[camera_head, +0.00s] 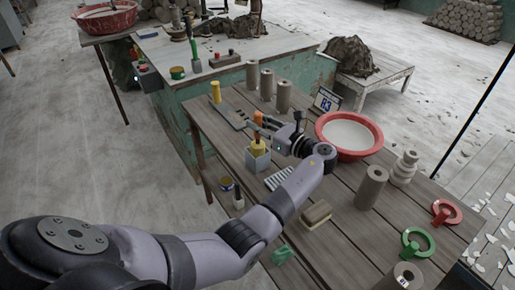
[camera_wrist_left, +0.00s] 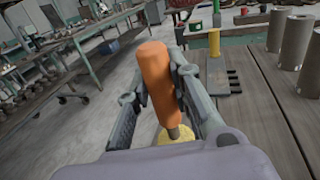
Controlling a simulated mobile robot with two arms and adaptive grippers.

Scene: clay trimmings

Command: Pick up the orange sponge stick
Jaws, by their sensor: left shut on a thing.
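The orange sponge stick has an orange handle (camera_head: 257,117) and a yellow sponge end (camera_head: 258,147) pointing down. Its handle also fills the middle of the left wrist view (camera_wrist_left: 157,75), with part of the yellow sponge (camera_wrist_left: 172,140) below. My left gripper (camera_head: 262,127) is shut on the orange handle, one finger on each side. The stick is nearly upright over a small grey square pot (camera_head: 257,162). The sponge's lower part is hidden at the pot's rim, and I cannot tell how deep it sits. My right gripper is not in view.
On the table, a red basin (camera_head: 349,152) stands right of the gripper, and several clay cylinders (camera_head: 283,96) stand behind it. A yellow-handled tool (camera_head: 215,91) is at the far left. A brown sponge block (camera_head: 316,213) and a ribbed white piece (camera_head: 278,178) lie nearer.

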